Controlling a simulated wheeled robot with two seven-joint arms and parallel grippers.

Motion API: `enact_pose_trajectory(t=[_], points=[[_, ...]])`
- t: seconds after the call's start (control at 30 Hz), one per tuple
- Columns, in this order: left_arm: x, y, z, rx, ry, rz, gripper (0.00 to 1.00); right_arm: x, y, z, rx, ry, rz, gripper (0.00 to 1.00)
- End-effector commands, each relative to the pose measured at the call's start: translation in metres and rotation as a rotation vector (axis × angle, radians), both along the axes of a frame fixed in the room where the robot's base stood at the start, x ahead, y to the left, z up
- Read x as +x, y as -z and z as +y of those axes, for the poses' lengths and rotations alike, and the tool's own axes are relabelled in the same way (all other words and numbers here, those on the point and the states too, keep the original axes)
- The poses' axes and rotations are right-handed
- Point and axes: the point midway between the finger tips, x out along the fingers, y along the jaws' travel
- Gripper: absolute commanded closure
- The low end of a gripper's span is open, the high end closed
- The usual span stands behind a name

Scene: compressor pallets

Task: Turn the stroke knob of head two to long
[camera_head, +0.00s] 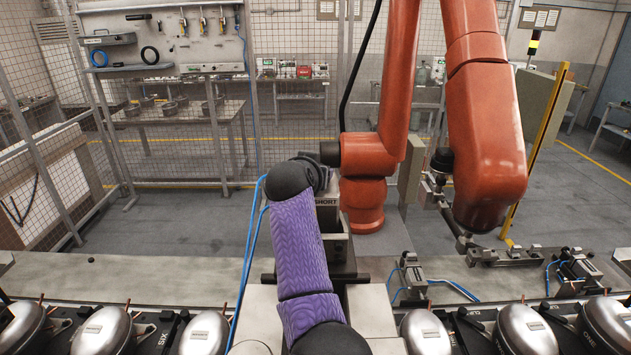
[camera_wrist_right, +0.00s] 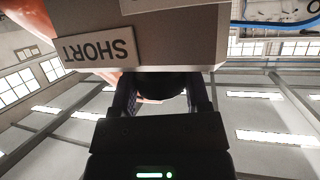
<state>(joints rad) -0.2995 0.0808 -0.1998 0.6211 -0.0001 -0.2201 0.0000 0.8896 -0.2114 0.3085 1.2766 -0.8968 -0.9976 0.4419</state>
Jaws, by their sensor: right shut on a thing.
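A grey box-shaped head (camera_head: 335,222) stands ahead at the middle of the head view, with a pale plate reading SHORT (camera_head: 326,202). In the right wrist view the head (camera_wrist_right: 175,40) fills the top and its SHORT plate (camera_wrist_right: 97,48) appears upside down. A dark rounded stroke knob (camera_wrist_right: 166,84) sits below the head's edge there. My right gripper (camera_wrist_right: 165,92) has its two fingers on either side of the knob and is shut on it. The knob's pointer and any LONG mark are not visible. My left gripper is not in view.
A large orange robot arm (camera_head: 485,130) stands just behind and right of the head. Silver compressors (camera_head: 425,333) line the front on both sides. Blue hoses (camera_head: 249,250) run beside my purple-sleeved arm. Small clamp fixtures (camera_head: 412,275) stand on the bench to the right.

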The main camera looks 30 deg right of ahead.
Motion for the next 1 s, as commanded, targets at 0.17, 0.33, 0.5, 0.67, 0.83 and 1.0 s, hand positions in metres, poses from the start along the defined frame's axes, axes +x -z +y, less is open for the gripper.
enact_pose_trajectory(t=[0.17, 0.33, 0.5, 0.67, 0.83, 1.0], points=[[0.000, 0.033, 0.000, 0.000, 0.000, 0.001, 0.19, 0.001, 0.008, 0.002, -0.001, 0.150, 0.004, 0.99], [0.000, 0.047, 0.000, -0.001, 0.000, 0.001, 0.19, 0.002, 0.005, 0.002, -0.001, 0.281, 0.007, 0.99], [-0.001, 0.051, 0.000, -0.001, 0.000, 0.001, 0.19, 0.004, 0.001, 0.005, 0.000, 0.369, 0.004, 0.99], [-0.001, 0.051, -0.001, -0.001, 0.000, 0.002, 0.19, 0.005, 0.000, 0.006, 0.002, 0.427, 0.003, 0.99], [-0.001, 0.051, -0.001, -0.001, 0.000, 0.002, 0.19, 0.003, 0.000, 0.004, -0.001, 0.470, 0.000, 0.99], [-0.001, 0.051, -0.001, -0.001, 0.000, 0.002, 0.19, 0.001, 0.000, 0.002, -0.004, 0.488, -0.001, 0.99]])
